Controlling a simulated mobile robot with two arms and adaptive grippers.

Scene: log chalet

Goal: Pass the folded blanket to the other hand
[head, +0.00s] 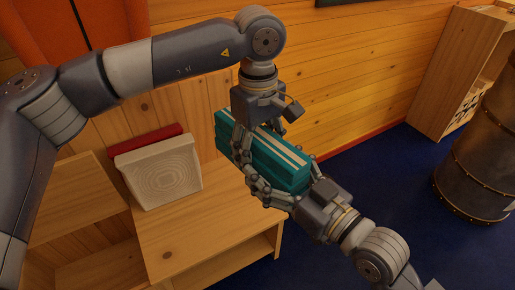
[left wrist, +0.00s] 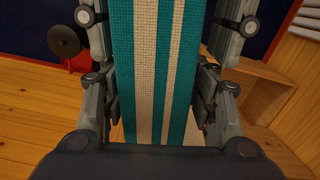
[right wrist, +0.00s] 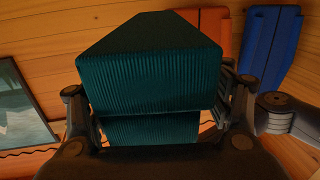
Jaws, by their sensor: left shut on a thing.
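The folded blanket (head: 264,150) is teal with cream stripes and is held up in the air in front of the wooden wall. My left gripper (head: 262,136) comes down from above and is shut on it, with a finger along each long side. In the left wrist view the striped top of the blanket (left wrist: 147,70) runs between the fingers. My right gripper (head: 282,186) is at the blanket's near right end, its fingers spread around it. In the right wrist view the plain end of the blanket (right wrist: 150,80) fills the space between the fingers; whether they press on it I cannot tell.
A low wooden cabinet (head: 185,232) stands below and left of the blanket. A white patterned panel (head: 162,172) and a red item (head: 150,138) lean there. A dark metal barrel (head: 480,165) and a wooden shelf (head: 450,75) stand right. Blue floor (head: 385,165) is clear between.

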